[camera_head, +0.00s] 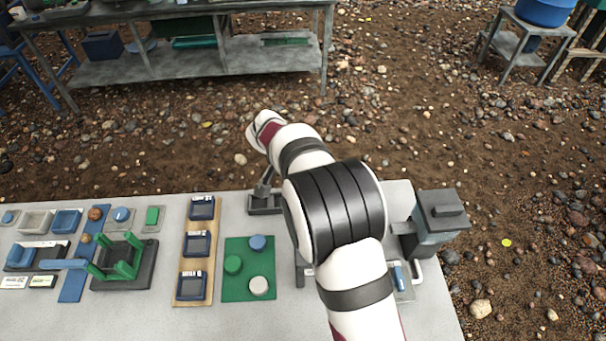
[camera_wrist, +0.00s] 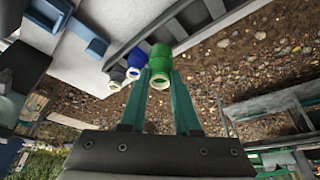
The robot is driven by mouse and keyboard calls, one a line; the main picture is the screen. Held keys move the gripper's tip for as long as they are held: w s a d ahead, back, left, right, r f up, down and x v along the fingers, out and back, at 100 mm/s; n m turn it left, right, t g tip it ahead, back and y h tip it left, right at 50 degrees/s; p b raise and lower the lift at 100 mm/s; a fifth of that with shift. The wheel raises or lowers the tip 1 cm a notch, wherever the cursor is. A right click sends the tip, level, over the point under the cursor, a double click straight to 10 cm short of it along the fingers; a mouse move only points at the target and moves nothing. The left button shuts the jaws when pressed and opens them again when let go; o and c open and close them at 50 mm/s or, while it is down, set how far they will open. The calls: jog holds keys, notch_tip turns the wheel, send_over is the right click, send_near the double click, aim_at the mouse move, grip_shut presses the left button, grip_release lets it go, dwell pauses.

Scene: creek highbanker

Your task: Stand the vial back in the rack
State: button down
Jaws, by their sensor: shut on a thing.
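In the wrist view my gripper (camera_wrist: 160,78) has its two teal fingers shut on a green vial (camera_wrist: 160,58) with a pale ring at its near end. A blue vial (camera_wrist: 137,58) and a dark grey vial (camera_wrist: 115,74) are just left of it, close by. A long dark grey slotted piece (camera_wrist: 180,27), which looks like the rack, lies behind the green vial. I cannot tell whether the vial touches it or sits in a slot. In the head view my arm hides the gripper and the vial.
In the head view the pale tabletop (camera_head: 345,200) carries a green mat (camera_head: 236,291) with round pieces, a wooden strip (camera_head: 193,268) with dark blocks, and a green-pegged stand (camera_head: 121,269). A grey box (camera_head: 437,219) stands at the right edge. Stony ground lies beyond.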

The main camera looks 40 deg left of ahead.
jog(key=shift+f, duration=0.1)
jog(key=shift+f, duration=0.65)
dwell(0.5)
jog(key=shift+f, duration=0.6)
jog(key=shift+f, duration=0.4)
jog(key=shift+f, duration=0.1)
jog(key=shift+f, duration=0.2)
